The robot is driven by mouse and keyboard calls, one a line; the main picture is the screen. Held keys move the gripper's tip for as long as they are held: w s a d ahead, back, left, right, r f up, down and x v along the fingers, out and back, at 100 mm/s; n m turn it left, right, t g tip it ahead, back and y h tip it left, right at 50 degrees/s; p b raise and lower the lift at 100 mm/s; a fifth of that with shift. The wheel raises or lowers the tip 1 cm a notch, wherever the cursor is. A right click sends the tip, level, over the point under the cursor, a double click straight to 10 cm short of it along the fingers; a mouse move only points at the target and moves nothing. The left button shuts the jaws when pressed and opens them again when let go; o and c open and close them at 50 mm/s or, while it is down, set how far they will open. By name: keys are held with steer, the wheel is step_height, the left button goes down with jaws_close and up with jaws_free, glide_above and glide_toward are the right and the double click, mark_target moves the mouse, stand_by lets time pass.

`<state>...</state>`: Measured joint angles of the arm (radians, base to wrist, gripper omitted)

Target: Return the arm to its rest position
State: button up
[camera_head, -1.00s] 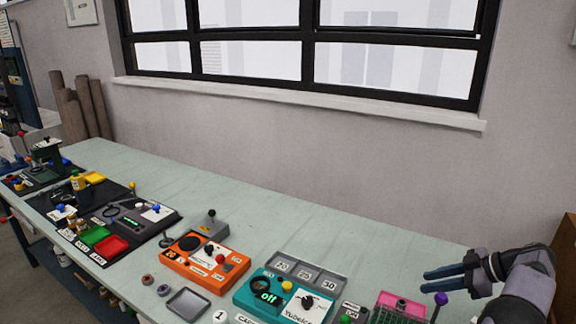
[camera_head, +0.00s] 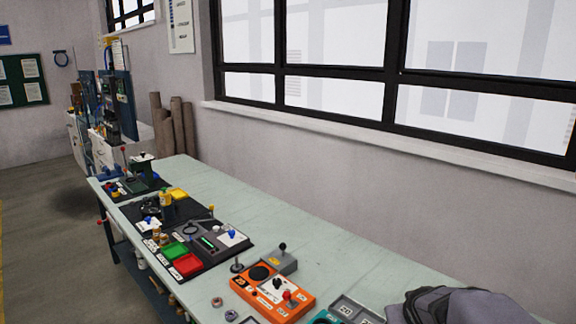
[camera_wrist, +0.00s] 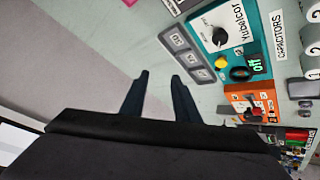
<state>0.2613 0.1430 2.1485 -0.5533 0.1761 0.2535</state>
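My gripper (camera_wrist: 160,75) shows in the wrist view with its two dark fingers apart and nothing between them. It is over or beside the bench, near the teal box (camera_wrist: 247,22) with a black knob, a yellow button and an "off" display. In the head view, a grey part of my arm (camera_head: 465,306) fills the bottom right corner. The fingers cannot be made out there, and the arm hides part of the bench's right end.
The pale green bench (camera_head: 345,235) runs along the wall under the window. An orange box (camera_head: 272,291) with a red-topped lever and a grey box (camera_head: 281,262) with a black-knobbed lever stand in front of my arm. A black mat (camera_head: 205,258) holds red and green trays. The bench's back strip is clear.

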steer(key=s+a+f+g+y+p, duration=0.1)
steer(key=s+a+f+g, duration=0.1)
steer(key=s+a, duration=0.45)
steer(key=s+a+f+g+y, duration=0.1)
steer(key=s+a+f+g, duration=0.15)
steer(key=s, duration=0.75)
steer(key=s+a+f+g+y+p, duration=0.1)
steer(key=s+a+f+g, duration=0.15)
steer(key=s+a, duration=0.45)
steer(key=w+a+f+m+t+y+b, duration=0.1)
steer(key=w+a+f+b, duration=0.1)
steer(key=a+f+b, duration=0.55)
steer(key=w+a+f+m+t+y+b, duration=0.1)
steer(key=a+f+m+b, duration=0.1)
steer(key=f+b, duration=0.9)
steer(key=w+a+f+m+t+b, duration=0.15)
steer(key=a+f+b, duration=0.25)
steer(key=f+b, duration=0.55)
steer(key=s+d+f+n+g+b, duration=0.1)
steer(key=d+f+b, duration=0.4)
steer(key=f+b, duration=0.6)
steer(key=s+d+f+n+g+h+b, duration=0.1)
steer(key=d+f+b, duration=0.3)
steer(key=f+b, duration=0.8)
steer(key=s+d+f+n+g+b, duration=0.2)
steer(key=d+f+b, duration=0.3)
steer(key=f+b, duration=0.7)
steer(key=shift+s+d+h+b, duration=0.4)
steer(key=shift+s+b, duration=0.3)
steer(key=shift+s, duration=0.1)
